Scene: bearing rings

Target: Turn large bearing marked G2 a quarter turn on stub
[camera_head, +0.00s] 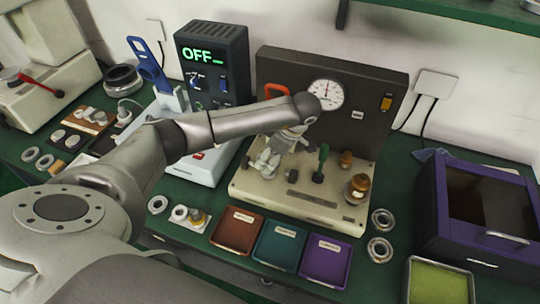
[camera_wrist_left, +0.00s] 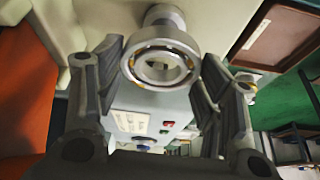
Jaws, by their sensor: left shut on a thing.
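A large metal bearing (camera_wrist_left: 160,44) with a yellowish cage inside sits at the end of a pale stub (camera_wrist_left: 166,14) in the left wrist view. No G2 mark is readable on it. My left gripper (camera_wrist_left: 163,58) has one finger on each side of the ring and is shut on it. In the head view my left gripper (camera_head: 271,157) is low at the left front of the beige test rig (camera_head: 300,203), under my arm. The bearing and stub cannot be made out clearly there. My right gripper is not in view.
A dark gauge panel (camera_head: 375,95) stands behind the rig, with a green-handled lever (camera_head: 322,160) and brass fittings (camera_head: 358,187) to the right. Brown (camera_head: 237,228), teal (camera_head: 280,247) and purple (camera_head: 327,262) trays lie in front. Loose bearings (camera_head: 379,249) and a purple box (camera_head: 435,205) are on the right.

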